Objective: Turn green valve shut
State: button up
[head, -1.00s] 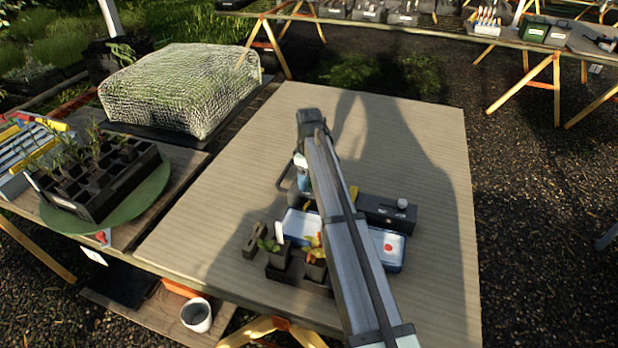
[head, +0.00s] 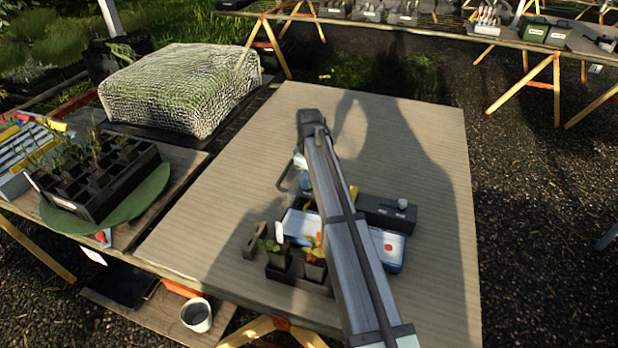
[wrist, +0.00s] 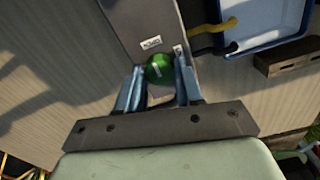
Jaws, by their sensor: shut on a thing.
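In the wrist view, the green valve (wrist: 157,60) is a round knob with a short white line on top, at the near end of a dark grey box (wrist: 140,18). My gripper (wrist: 159,72) is shut on it, one blue-grey finger on each side. The white line runs nearly along the box. A label reading OPEN (wrist: 151,44) lies just beyond the knob, and a smaller label (wrist: 178,51), too small to read, lies to its upper right. In the head view, my arm hides the green valve and most of the gripper.
A blue-rimmed tray (wrist: 262,22) with a yellow hose-like piece (wrist: 212,40) lies right of the box. A dark slotted block (wrist: 287,62) is below it. In the head view, seedling pots (head: 290,265) stand near the table's front; the table's back (head: 410,125) is clear.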

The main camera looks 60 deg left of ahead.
jog(key=shift+m, duration=0.3)
jog(key=m, duration=1.3)
jog(key=shift+m, duration=2.1)
jog(key=o, duration=1)
jog(key=shift+o, duration=0.2)
jog(key=shift+r, duration=0.1)
notch_tip(320, 180, up, 14)
jog(key=shift+f, duration=0.2)
